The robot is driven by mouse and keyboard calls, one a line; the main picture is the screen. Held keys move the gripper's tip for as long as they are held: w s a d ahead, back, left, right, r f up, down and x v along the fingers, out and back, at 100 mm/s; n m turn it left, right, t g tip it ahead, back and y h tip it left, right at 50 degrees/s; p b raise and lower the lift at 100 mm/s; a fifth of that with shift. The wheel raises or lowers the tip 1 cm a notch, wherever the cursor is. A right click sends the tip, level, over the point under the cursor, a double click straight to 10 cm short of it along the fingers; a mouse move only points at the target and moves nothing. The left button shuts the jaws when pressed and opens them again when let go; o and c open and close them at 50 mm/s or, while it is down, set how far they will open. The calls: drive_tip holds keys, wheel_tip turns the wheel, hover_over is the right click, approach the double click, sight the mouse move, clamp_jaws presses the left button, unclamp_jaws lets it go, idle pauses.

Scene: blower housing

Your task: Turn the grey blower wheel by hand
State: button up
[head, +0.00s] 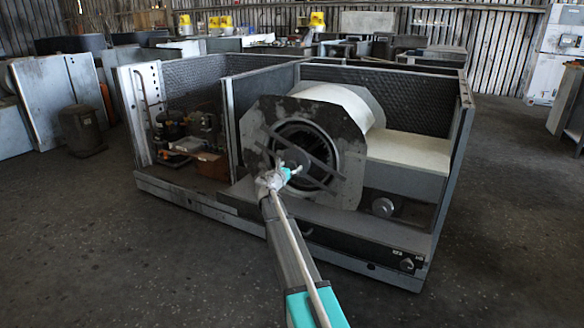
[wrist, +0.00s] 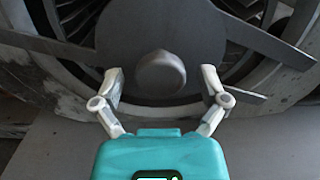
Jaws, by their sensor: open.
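The grey blower wheel (head: 301,143) sits inside the round opening of the blower housing (head: 345,101) in the head view. Dark bars cross in front of it and meet at a hub. In the wrist view the round grey hub (wrist: 161,74) is close ahead, with wheel vanes (wrist: 75,14) showing behind the bars. My gripper (head: 284,170) is in front of the lower part of the opening. In the wrist view my gripper (wrist: 162,84) is open and empty, its fingers either side of the hub's knob. Whether they touch it I cannot tell.
The open metal cabinet (head: 340,245) surrounds the blower, with a front sill and upright posts (head: 464,100). Machinery (head: 180,130) fills its left bay. A dark bin (head: 82,130) stands at left. The concrete floor in front is clear.

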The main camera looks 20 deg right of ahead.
drive_tip(key=shift+w+d, duration=0.1)
clamp_jaws()
drive_tip(key=shift+d, duration=0.1)
idle(0.5)
